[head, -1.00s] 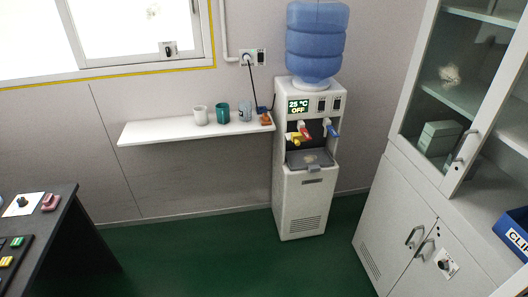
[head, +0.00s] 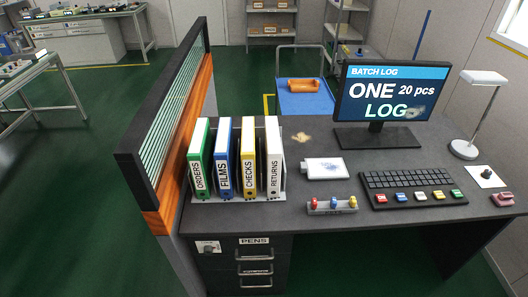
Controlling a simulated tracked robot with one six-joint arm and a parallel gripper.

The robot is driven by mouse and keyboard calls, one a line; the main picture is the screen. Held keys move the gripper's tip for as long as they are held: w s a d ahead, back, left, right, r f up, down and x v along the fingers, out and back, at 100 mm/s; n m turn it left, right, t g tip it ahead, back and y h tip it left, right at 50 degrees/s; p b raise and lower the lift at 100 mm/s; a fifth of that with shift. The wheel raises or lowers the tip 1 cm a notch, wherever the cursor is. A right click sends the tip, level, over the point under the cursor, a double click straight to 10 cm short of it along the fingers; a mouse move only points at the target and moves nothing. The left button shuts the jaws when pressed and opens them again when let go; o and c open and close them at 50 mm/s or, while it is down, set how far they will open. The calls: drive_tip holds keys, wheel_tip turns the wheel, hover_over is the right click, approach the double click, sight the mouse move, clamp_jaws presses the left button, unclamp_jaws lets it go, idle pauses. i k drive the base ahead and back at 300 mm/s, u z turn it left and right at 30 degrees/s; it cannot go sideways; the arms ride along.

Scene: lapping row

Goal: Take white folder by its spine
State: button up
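The white folder (head: 274,172), with RETURNS on its spine, stands upright at the right end of a row of folders on the dark desk. Its spine faces me. A yellow folder (head: 247,174) marked CHECKS stands just left of it, then a blue folder (head: 222,175) marked FILMS and a green folder (head: 199,176) marked ORDERS. They stand in a light grey rack (head: 240,193). My gripper does not show in the head view.
A partition (head: 170,130) rises along the desk's left edge. Right of the folders are a white box (head: 324,168), a stamp rack (head: 332,208), a keyboard (head: 410,180), a monitor (head: 388,95) and a lamp (head: 484,78). Drawers (head: 254,268) are below. Green floor is open at left.

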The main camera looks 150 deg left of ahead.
sight(273, 148)
drive_tip(key=u, duration=1.25)
drive_tip(key=i, duration=0.6)
drive_tip(key=u, duration=2.1)
